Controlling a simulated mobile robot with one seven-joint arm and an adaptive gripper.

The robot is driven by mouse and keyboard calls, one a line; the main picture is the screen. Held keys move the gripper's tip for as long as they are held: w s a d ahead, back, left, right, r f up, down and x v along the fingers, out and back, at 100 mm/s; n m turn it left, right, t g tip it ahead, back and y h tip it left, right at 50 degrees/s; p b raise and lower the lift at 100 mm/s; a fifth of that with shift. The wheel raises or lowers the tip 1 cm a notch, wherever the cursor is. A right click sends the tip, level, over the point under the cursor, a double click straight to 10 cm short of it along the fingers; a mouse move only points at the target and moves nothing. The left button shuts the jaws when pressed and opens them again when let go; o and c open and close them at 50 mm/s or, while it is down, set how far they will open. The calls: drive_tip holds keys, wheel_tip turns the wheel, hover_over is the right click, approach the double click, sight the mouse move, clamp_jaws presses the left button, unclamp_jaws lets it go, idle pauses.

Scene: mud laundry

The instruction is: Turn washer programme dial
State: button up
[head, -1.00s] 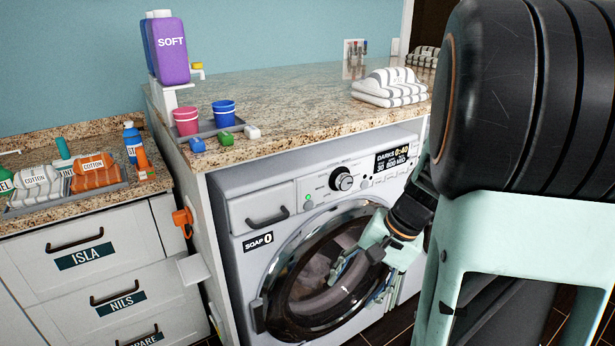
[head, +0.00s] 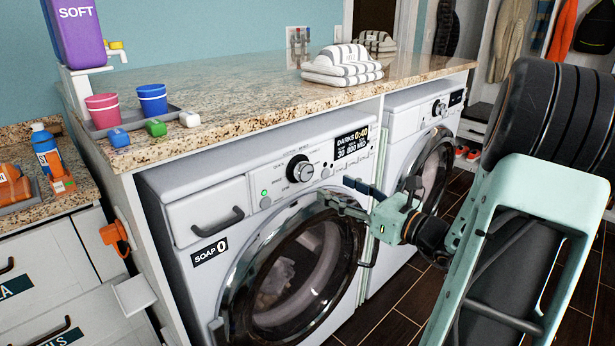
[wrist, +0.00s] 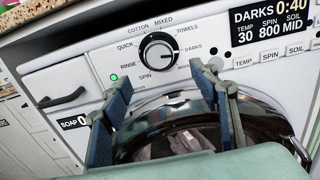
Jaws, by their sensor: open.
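The washer (head: 215,215) stands under the granite counter. Its programme dial (head: 300,169) is a black knob with a silver face on the upper panel. In the wrist view the dial (wrist: 158,50) sits above and between my fingertips, ringed by labels such as COTTON, MIXED, TOWELS, DARKS, SPIN, RINSE and QUICK. Its white mark appears to point right, towards DARKS. The display (wrist: 272,25) reads DARKS 0:40, TEMP 30, SPIN 800, SOIL MID. My gripper (head: 335,192) is open and empty, in front of the washer, just below and right of the dial, apart from it.
The round door (head: 290,280) lies below the panel, and the soap drawer (head: 210,220) is left of the dial. A second machine (head: 405,135) stands to the right. The counter (head: 230,90) overhangs above, with cups, a detergent bottle and folded towels (head: 342,68).

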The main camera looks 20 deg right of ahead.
sight(308, 174)
drive_tip(key=b+x, duration=0.1)
drive_tip(key=x, duration=0.9)
drive_tip(key=shift+w+a+f+b, duration=0.1)
drive_tip(key=shift+w+b, duration=0.1)
drive_tip(key=shift+b, duration=0.15)
drive_tip(key=c, duration=1.2)
drive_tip(key=shift+o, duration=0.2)
drive_tip(key=n+b, duration=0.4)
drive_tip(key=b, duration=0.1)
drive_tip(key=shift+f, duration=0.2)
drive_tip(key=n+b, duration=0.3)
drive_tip(key=b, duration=0.1)
drive_tip(key=shift+r+n, duration=0.15)
drive_tip(key=shift+n, duration=0.25)
drive_tip(key=shift+r, duration=0.1)
